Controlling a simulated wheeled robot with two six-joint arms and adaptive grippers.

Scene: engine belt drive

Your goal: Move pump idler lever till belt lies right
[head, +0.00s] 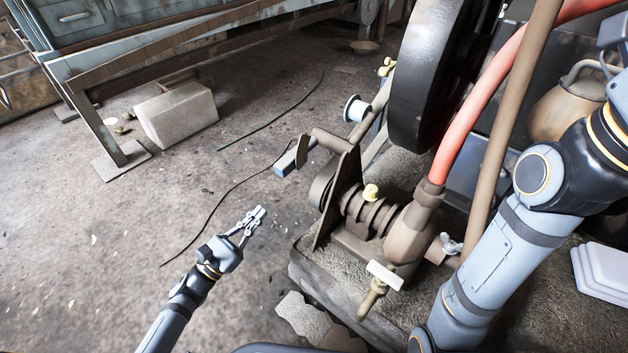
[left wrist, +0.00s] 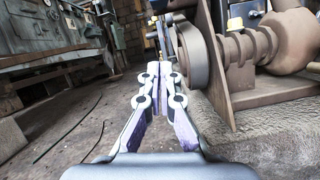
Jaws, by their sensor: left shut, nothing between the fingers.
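My left gripper (head: 257,213) is shut and empty, held over the floor to the left of the pump. In the left wrist view its fingertips (left wrist: 160,68) meet just left of the pump's round pulley (left wrist: 193,55), apart from it. The pump (head: 375,220) is brown and stands on a stone block. A lever-like brown rod (head: 332,141) with a blue-ended bar (head: 287,162) sticks out above its plate; I cannot tell for sure that it is the idler lever. A pale belt strip (head: 376,146) runs below the big dark wheel (head: 428,75); how it lies is partly hidden. My right gripper is out of view.
The stone block (head: 330,292) borders the pump's base. A red hose (head: 480,95) and a brown pipe (head: 508,120) rise on the right. A pale block (head: 176,115) lies under the bench (head: 150,55). Thin cords lie on the otherwise open floor (head: 110,225).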

